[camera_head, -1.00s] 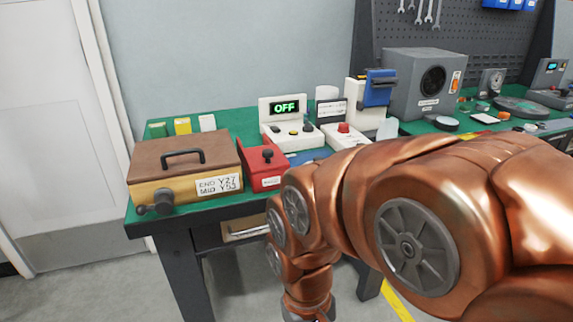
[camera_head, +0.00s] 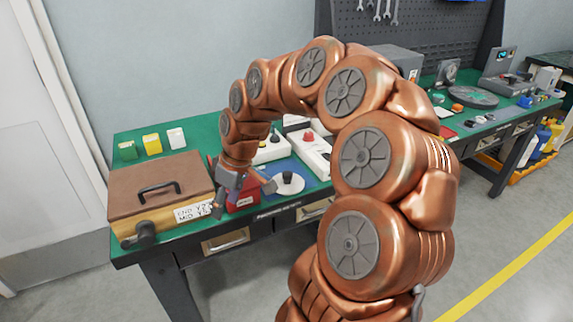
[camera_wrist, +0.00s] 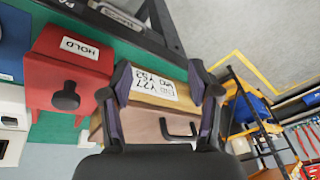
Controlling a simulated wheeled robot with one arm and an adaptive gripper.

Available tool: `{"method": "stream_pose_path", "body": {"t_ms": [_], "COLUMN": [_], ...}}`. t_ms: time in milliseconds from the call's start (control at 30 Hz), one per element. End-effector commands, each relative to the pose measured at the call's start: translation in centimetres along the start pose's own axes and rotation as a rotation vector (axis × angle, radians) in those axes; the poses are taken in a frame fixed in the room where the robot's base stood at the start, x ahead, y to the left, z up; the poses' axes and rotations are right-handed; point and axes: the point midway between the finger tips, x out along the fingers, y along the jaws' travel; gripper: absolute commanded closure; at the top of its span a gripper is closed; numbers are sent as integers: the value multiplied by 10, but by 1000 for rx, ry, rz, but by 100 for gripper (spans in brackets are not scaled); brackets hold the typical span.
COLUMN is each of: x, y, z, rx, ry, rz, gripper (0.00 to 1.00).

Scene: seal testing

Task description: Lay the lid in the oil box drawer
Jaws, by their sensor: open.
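A white disc with a dark knob (camera_head: 287,183) lies on a blue mat on the bench; it looks like a lid. A wooden box (camera_head: 160,228) has a brown top with a black handle (camera_head: 158,190), which also looks like a lid. Bench drawers with pale fronts (camera_head: 226,243) (camera_head: 313,211) appear shut; I cannot read which one is the oil box drawer. My gripper (camera_head: 243,200) is open and empty over the red HOLD box, between the wooden box and the disc. In the wrist view its fingers (camera_wrist: 160,78) spread before the wooden box's label.
The red HOLD box (camera_wrist: 70,72) with a black knob stands close to my gripper. Green, yellow (camera_head: 152,143) and white blocks stand behind the wooden box. White switch boxes (camera_head: 308,148) stand behind the disc. The floor in front of the bench is clear.

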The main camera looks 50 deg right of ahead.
Motion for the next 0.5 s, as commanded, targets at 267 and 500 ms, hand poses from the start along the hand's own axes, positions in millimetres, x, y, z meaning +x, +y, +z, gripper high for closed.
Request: {"method": "stream_pose_path", "body": {"t_ms": [267, 500], "x": [-46, -49], "y": [152, 230], "z": [12, 59], "rx": [27, 62], "ry": [143, 171], "rz": [87, 161], "gripper": [38, 38]}}
